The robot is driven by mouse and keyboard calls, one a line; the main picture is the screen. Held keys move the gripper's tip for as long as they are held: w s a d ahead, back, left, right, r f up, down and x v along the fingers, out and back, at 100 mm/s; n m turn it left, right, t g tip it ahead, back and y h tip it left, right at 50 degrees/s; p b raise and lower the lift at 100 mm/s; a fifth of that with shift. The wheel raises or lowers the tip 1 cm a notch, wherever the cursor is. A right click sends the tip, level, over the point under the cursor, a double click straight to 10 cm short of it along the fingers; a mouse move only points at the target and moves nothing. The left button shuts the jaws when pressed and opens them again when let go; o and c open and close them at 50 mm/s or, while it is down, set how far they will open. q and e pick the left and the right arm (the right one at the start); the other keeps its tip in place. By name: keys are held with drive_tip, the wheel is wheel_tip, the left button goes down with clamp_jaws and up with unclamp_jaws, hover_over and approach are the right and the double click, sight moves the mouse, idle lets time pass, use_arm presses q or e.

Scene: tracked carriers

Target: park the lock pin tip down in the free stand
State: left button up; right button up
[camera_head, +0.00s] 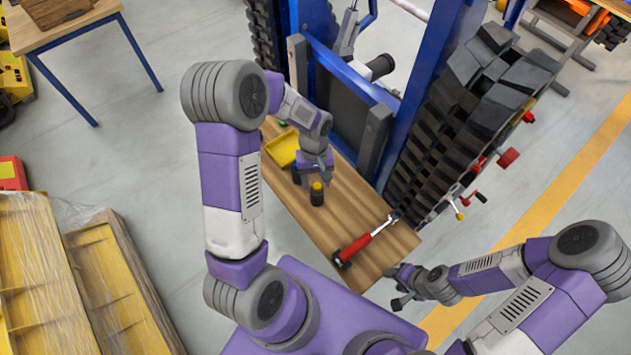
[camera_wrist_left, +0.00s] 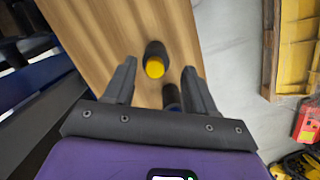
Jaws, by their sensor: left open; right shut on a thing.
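A black upright cylinder with a yellow top (camera_head: 317,194) stands on the wooden bench. It also shows in the left wrist view (camera_wrist_left: 154,62); I cannot tell whether it is the lock pin in a stand. A second dark round piece (camera_wrist_left: 171,97) sits beside it, partly hidden by a finger; it may be a stand. My left gripper (camera_head: 318,170) is open above the bench, with the yellow-topped cylinder just ahead of and between its fingers (camera_wrist_left: 158,88). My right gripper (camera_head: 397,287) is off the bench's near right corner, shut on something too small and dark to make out.
A yellow tray (camera_head: 281,149) is at the far left end. A blue frame (camera_head: 359,82) and black track (camera_head: 470,112) stand behind the bench. The bench is clear between cylinder and wrench.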

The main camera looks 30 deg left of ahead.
use_arm(q)
wheel_tip(320, 180, up, 6)
drive_tip(key=p, duration=0.5)
drive_tip(key=shift+w+a+r, duration=0.25)
drive_tip(key=shift+w, duration=0.05)
use_arm(e)
drive_tip(key=r, duration=0.4)
drive_tip(key=shift+a+r, duration=0.15)
drive_tip(key=shift+a, duration=0.05)
drive_tip(key=shift+w, duration=0.1)
